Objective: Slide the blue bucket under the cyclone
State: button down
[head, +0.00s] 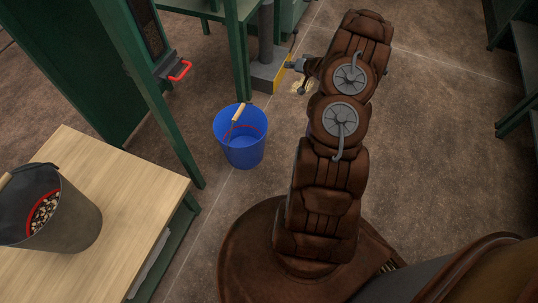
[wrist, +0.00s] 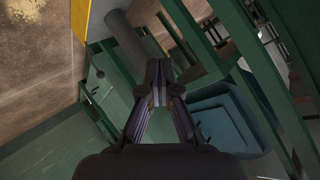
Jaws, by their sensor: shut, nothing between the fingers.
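The blue bucket (head: 240,140) stands upright on the floor left of my arm in the head view, its wooden-grip handle leaning over the open top. A red ring shows inside it. I cannot clearly pick out the cyclone. A grey vertical cylinder (head: 266,35) rises from a grey and yellow base behind the bucket, and it also shows in the wrist view (wrist: 124,42). My gripper (wrist: 157,88) is shut and empty, its fingertips together. In the head view my arm's end is right of the bucket, apart from it, and partly hidden by my arm.
A wooden-topped bench (head: 125,205) at the left holds a dark bucket (head: 75,220) of pale pieces. A green post (head: 150,85) and frame leg (head: 238,50) stand near the blue bucket. Floor at the right is clear.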

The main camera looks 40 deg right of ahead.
jog(key=s+a+f+m+t+y+b, duration=0.1)
jog(key=s+a+f+y+b, duration=0.15)
jog(key=s+f, duration=0.55)
jog(key=s+a+f+m+t+y+b, duration=0.15)
jog(key=s+f+b, duration=0.25)
jog(key=f, duration=0.8)
jog(key=s+a+f+m+y+b, duration=0.1)
jog(key=s+a+f+y+b, duration=0.1)
jog(key=s+a+f+b, duration=0.25)
jog(key=s+a+f+m+y+b, duration=0.1)
jog(key=s+a+f+y, duration=0.1)
jog(key=s+a+f, duration=0.45)
jog(key=w+a+r+b, duration=0.2)
jog(key=w+a+b, duration=0.3)
jog(key=w, duration=0.5)
jog(key=shift+a+t, duration=0.2)
jog(key=shift+t, duration=0.25)
